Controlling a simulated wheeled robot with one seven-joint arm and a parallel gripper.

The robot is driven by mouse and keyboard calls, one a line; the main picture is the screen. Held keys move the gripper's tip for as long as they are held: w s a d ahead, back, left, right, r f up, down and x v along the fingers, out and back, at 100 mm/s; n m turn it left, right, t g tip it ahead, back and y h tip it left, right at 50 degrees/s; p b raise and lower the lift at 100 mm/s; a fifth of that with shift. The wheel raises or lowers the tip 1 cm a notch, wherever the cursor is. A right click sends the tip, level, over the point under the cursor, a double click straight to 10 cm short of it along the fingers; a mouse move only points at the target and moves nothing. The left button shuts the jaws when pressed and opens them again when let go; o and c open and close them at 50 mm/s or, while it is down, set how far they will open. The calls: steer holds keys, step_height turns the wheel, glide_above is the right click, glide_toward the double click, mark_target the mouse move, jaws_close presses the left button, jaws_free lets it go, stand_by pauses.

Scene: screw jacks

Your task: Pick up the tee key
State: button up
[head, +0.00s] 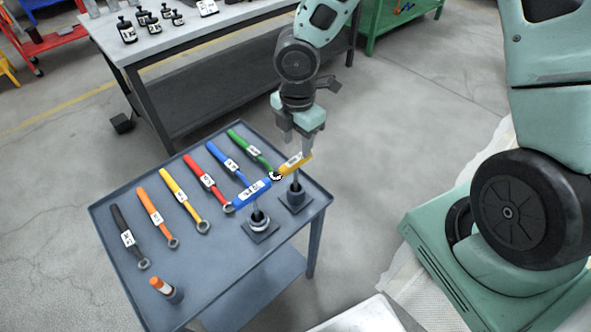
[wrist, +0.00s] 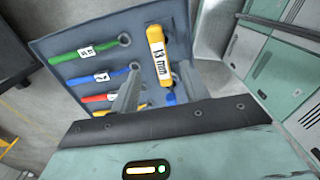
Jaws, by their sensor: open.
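Two tee-shaped keys stand upright in dark square-based holders at the right side of the blue-grey table (head: 140,218). One has a yellow crossbar (head: 293,165); the other has a blue crossbar (head: 252,193). In the wrist view the yellow bar (wrist: 157,48) reads "13 mm", and the blue bar (wrist: 170,98) is mostly hidden behind my fingers. My gripper (head: 299,146) is open and points down just above the yellow bar. In the wrist view its fingers (wrist: 160,70) lie on either side of the yellow bar's lower part. I cannot tell whether they touch it.
Several coloured ring-ended wrenches lie in a row on the table, among them a red one (head: 207,182) and a green one (head: 249,149). A small orange-topped piece (head: 161,286) stands at the front left. A workbench (head: 175,38) with black jacks stands behind.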

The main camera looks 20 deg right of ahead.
mark_target(296, 159)
steer(key=f, duration=0.8)
steer(key=shift+s+a+f+b, duration=0.1)
steer(key=shift+a+b, duration=0.1)
steer(key=shift+b, duration=0.2)
jaws_close()
